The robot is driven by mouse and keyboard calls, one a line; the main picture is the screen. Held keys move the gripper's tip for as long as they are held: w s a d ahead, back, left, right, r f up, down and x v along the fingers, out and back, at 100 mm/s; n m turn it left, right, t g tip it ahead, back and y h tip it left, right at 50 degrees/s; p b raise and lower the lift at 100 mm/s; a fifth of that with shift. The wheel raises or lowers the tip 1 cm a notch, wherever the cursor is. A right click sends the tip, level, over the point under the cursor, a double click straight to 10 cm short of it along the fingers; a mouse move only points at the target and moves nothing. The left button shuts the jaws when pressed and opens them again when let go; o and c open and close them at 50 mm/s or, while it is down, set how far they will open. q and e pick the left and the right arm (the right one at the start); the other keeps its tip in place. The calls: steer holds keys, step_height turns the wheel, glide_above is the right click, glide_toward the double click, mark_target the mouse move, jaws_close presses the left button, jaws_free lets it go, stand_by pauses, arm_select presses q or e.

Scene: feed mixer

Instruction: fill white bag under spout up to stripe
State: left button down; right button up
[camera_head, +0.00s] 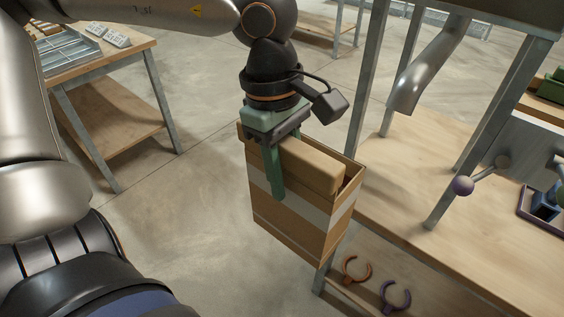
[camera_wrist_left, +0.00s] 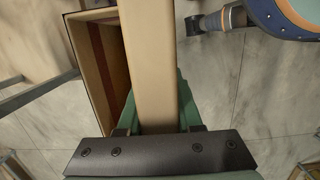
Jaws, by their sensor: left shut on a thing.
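A brown, box-shaped, open-topped bag (camera_head: 265,215) with a pale stripe around its sides hangs upright from my left gripper (camera_head: 275,170). No white bag shows. The left gripper's green fingers are shut on the thick tan bar (camera_head: 315,168) along the bag's top near side. The bar also shows between the fingers in the left wrist view (camera_wrist_left: 150,65), with the open bag (camera_wrist_left: 90,65) beside it and a dark red stripe inside. The grey metal spout (camera_head: 425,70) is to the right of the bag, over the wooden bench. My right gripper is out of view.
The bench top (camera_head: 400,185) under the spout is clear; its near-left edge is close to the bag. A purple-knobbed lever (camera_head: 463,185) sticks out at right. Orange (camera_head: 356,270) and purple (camera_head: 396,298) hooks are on the lower shelf. Another table (camera_head: 100,60) stands at left.

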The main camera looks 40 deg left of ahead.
arm_select(q)
steer(key=w+d+p, duration=0.2)
steer(key=w+d, duration=0.4)
steer(key=w, duration=0.3)
steer(key=shift+p, duration=0.3)
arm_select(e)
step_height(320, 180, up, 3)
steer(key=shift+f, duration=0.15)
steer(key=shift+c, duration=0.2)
